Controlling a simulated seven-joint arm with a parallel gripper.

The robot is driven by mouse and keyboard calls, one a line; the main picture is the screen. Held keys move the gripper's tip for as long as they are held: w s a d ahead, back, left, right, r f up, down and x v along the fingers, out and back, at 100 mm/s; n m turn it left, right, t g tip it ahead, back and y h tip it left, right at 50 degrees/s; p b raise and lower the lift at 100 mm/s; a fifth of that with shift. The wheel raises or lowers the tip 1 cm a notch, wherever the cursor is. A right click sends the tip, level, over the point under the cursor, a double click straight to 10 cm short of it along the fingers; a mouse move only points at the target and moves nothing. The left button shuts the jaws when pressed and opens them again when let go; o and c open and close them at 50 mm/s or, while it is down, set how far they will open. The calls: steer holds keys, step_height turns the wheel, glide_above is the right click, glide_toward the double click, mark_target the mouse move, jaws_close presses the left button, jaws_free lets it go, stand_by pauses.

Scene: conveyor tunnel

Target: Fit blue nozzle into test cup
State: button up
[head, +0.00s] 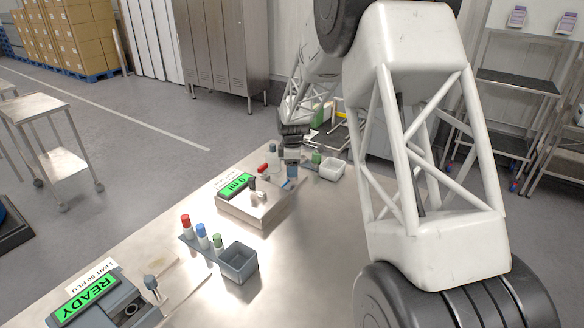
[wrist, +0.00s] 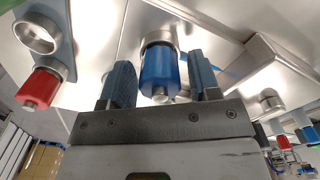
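The blue nozzle (wrist: 161,70) hangs in a silver ring holder in the wrist view. My gripper (wrist: 160,64) has one dark finger on each side of it, with a narrow gap showing on both sides. In the head view my gripper (head: 291,155) is low over the far part of the bench and hides the blue nozzle's spot. A small metal cup (head: 258,196) stands on the unit with the 0 ml display. I cannot tell for sure whether it is the test cup.
A red nozzle (wrist: 38,90) and an empty ring (wrist: 36,36) are left of the fingers. A green one (head: 316,158) and a white bin (head: 332,168) stand right of my gripper. A rack of bottles (head: 202,236) and a grey bin (head: 238,262) stand nearer.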

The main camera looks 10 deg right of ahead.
steer(key=shift+o, duration=0.6)
steer(key=shift+r, duration=0.1)
steer(key=shift+r, duration=3.8)
